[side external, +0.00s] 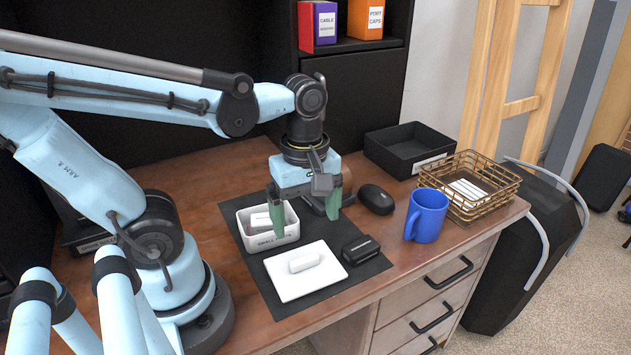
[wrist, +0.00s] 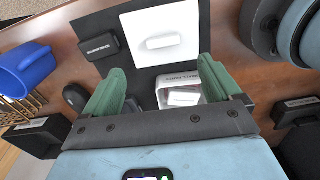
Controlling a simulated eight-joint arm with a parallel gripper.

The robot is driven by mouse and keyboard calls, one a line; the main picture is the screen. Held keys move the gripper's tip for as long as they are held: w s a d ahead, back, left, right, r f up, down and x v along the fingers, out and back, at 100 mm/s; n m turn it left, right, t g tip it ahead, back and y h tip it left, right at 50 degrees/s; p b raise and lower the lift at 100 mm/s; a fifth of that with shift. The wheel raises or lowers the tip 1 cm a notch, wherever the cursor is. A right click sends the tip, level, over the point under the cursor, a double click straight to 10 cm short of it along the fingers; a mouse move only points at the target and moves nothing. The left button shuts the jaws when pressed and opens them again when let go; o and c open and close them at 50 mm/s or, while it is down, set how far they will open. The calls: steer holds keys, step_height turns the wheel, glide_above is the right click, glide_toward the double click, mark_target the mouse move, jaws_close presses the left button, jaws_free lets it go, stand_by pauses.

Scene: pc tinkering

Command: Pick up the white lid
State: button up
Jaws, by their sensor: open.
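The white lid (side external: 317,275) is a flat square plate with a raised oblong handle (side external: 304,261), lying on the dark mat. The lid also shows in the wrist view (wrist: 180,52), at the top middle with its handle up. Beside it stands a small white bin (side external: 257,240) with printed lettering, holding small items; it also shows in the wrist view (wrist: 192,70). My gripper (side external: 306,215) has green fingers spread wide and is empty. It is above the bin and mat, behind the lid and apart from it. Its fingers frame the bin in the wrist view (wrist: 162,80).
A small black box (side external: 361,249) lies right of the lid, with a black mouse (side external: 376,199) behind it. A blue mug (side external: 426,215), a wire basket (side external: 468,186) and a black tray (side external: 408,149) stand at the right. The desk's front edge is close to the mat.

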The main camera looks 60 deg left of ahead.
mark_target(305, 258)
step_height(305, 258, down, 4)
steer(key=shift+r, duration=0.2)
steer(key=shift+s+f, duration=0.15)
steer(key=shift+f, duration=1.3)
steer(key=shift+s+f, duration=0.15)
steer(key=shift+f, duration=1.3)
steer(key=c, duration=1.4)
steer(key=shift+r, duration=0.15)
